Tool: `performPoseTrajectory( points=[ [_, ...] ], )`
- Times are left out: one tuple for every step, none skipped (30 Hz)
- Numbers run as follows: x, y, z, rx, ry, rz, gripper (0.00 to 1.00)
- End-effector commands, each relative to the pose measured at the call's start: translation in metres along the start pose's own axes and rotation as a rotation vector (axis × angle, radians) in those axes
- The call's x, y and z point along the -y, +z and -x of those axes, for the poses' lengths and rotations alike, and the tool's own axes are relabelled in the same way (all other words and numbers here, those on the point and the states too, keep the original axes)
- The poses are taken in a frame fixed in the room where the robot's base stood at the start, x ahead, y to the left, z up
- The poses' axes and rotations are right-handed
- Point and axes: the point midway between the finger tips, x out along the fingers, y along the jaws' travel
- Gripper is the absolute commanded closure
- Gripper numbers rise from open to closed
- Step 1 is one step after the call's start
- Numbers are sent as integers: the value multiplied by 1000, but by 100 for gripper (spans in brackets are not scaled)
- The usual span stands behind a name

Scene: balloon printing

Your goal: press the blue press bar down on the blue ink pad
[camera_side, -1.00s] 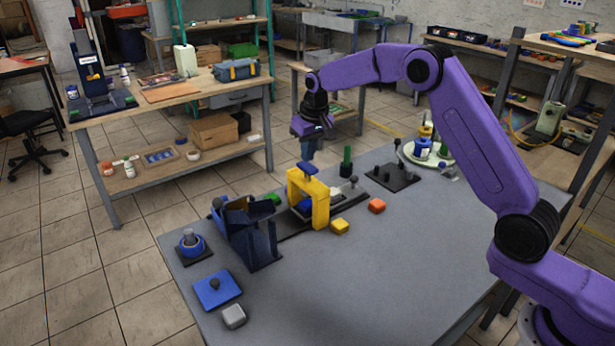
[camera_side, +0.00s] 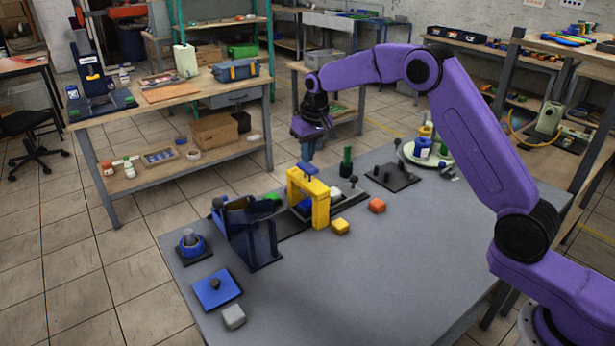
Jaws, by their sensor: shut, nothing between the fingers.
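The blue press bar (camera_side: 308,168) sits on top of a yellow press frame (camera_side: 320,205) that stands upright on a dark base near the table's back left. A blue block, which may be the ink pad, shows partly inside the frame (camera_side: 304,207); the frame hides some of it. A flat blue pad with a dark knob (camera_side: 212,290) lies at the front left of the table. My gripper (camera_side: 308,157) is shut and empty. It points down just above the press bar in the picture; whether they touch I cannot tell.
A dark blue holder (camera_side: 255,240) stands left of the press. A black base with pegs (camera_side: 390,177) and a round green tray (camera_side: 437,162) are farther back.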

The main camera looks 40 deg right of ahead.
Motion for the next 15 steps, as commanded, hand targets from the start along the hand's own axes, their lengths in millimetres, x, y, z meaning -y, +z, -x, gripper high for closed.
performPoseTrajectory(
  points=[
    [0,1,-2,1,0,0,100],
    [0,1,-3,1,0,0,100],
    [0,1,-4,1,0,0,100],
    [0,1,-5,1,0,0,100],
    [0,1,-6,1,0,0,100],
    [0,2,-7,1,0,0,100],
    [0,2,-8,1,0,0,100],
    [0,2,-9,1,0,0,100],
    [0,2,-10,2,0,0,100],
    [0,3,-11,2,0,0,100],
    [0,3,-12,2,0,0,100],
    [0,3,-13,2,0,0,100],
    [0,3,-14,2,0,0,100],
    [0,3,-15,2,0,0,100],
    [0,4,-16,2,0,0,100]
  ],
)
